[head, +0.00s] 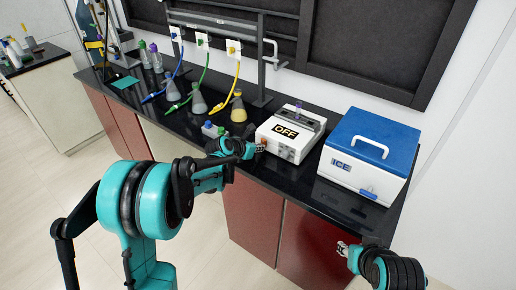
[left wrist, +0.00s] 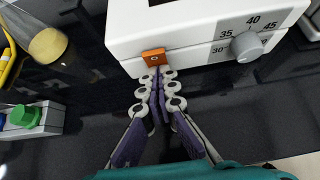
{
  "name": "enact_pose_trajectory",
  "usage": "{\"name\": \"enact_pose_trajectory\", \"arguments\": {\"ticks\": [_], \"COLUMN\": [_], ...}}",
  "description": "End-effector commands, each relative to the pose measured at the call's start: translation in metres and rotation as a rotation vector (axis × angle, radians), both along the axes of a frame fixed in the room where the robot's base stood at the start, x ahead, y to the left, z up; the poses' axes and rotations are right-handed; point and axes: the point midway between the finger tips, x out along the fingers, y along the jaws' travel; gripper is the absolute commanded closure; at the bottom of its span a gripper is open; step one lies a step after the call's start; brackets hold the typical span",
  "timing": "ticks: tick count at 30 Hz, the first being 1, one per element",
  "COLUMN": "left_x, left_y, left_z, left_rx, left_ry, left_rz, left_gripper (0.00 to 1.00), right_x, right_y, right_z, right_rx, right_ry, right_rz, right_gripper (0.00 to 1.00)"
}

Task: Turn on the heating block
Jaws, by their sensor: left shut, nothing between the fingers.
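The heating block (head: 288,133) is a white box on the black bench, with a sign on top that reads OFF. In the left wrist view its front (left wrist: 200,25) shows an orange switch (left wrist: 153,57) and a grey dial (left wrist: 246,46) with numbers around it. My left gripper (head: 257,147) is at the left part of the block's front. In the left wrist view this gripper (left wrist: 160,72) is shut and empty, its tips right at the lower edge of the switch; I cannot tell whether they touch. My right gripper (head: 345,248) is low at the right, away from the block; its fingers are unclear.
A blue-lidded ice box (head: 372,143) stands right of the block. Flasks with liquid, such as the yellow one (head: 238,112), and a small rack with coloured caps (left wrist: 30,118) stand to the left. The bench front between block and edge is clear.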

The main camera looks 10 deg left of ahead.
Motion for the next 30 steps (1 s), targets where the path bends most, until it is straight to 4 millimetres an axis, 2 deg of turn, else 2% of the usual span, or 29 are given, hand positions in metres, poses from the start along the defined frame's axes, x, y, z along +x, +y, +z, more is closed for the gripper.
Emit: {"name": "enact_pose_trajectory", "arguments": {"ticks": [8, 19, 30], "left_x": [0.000, 0.000, 0.000], "left_y": [0.000, -0.001, 0.001], "left_z": [0.002, 0.018, 0.017], "left_rx": [-0.001, -0.002, -0.001], "left_ry": [-0.002, -0.004, -0.003], "left_rz": [0.000, 0.000, 0.000], "left_gripper": [1.00, 1.00, 1.00], "right_x": [0.000, 0.000, 0.000], "right_y": [0.000, 0.000, 0.000], "right_z": [0.001, 0.012, 0.011], "right_rx": [0.000, 0.000, 0.000], "right_ry": [0.000, 0.000, 0.000], "right_rz": [0.000, 0.000, 0.000], "right_gripper": [0.63, 0.63, 0.63]}}
